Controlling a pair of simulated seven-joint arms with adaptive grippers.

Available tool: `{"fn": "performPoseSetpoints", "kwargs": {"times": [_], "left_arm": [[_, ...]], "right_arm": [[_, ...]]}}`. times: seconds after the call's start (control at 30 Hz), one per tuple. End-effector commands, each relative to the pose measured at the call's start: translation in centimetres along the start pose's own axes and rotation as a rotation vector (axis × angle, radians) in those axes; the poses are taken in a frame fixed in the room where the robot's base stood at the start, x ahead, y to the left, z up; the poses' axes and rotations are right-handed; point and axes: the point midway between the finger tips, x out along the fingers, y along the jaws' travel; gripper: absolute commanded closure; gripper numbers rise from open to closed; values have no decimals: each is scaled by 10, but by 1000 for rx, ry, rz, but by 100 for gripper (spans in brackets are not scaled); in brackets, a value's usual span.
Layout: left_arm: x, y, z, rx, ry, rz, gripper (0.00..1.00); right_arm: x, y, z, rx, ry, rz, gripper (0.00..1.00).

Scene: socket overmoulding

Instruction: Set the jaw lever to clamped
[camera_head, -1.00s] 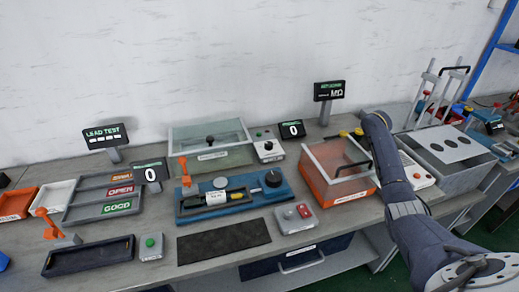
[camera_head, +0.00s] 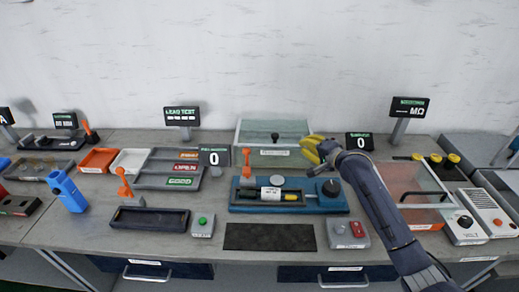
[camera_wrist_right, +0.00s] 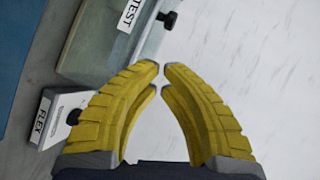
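The blue fixture (camera_head: 325,206) sits at the middle of the bench. An orange lever (camera_head: 246,163) stands roughly upright at its back left; it looks like the jaw lever. A dark part with a white label (camera_head: 272,193) lies in the fixture. A second orange lever (camera_head: 124,184) stands farther left by a dark tray. My right gripper (camera_head: 308,149) is above the bench behind the fixture, to the right of the lever and apart from it. In the right wrist view its yellow fingertips (camera_wrist_right: 161,69) nearly meet, with nothing between them. My left gripper is not in view.
A glass-lidded box (camera_head: 285,158) labelled TEST stands behind the fixture. A box labelled FLEX (camera_wrist_right: 43,118) shows beside my right fingers in the wrist view. A small display (camera_head: 359,142) and an orange box (camera_head: 424,227) are to the right. A black mat (camera_head: 268,237) lies in front.

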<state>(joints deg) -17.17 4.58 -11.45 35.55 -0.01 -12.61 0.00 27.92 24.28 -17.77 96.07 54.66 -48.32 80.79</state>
Motion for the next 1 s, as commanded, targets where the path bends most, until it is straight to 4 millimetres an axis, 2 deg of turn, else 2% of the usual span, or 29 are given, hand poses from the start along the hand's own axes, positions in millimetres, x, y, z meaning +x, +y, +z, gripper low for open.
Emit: {"fn": "performPoseSetpoints", "kwargs": {"times": [0.03, 0.1, 0.2, 0.33, 0.5, 0.83, 1.0], "left_arm": [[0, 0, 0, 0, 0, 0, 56], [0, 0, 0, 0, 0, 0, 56], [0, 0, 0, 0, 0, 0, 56], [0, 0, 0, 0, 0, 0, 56], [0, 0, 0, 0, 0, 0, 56], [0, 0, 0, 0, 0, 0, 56], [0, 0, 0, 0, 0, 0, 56]], "right_arm": [[2, -8, 25, 66, -44, -26, 100], [2, -16, 52, 153, -97, -50, 100], [2, -26, 82, 250, -158, -73, 100], [1, -33, 106, 328, -207, -86, 100], [0, -36, 115, 363, -228, -92, 100], [0, -36, 115, 362, -228, -91, 100], [11, -38, 117, 362, -228, -92, 100]]}}
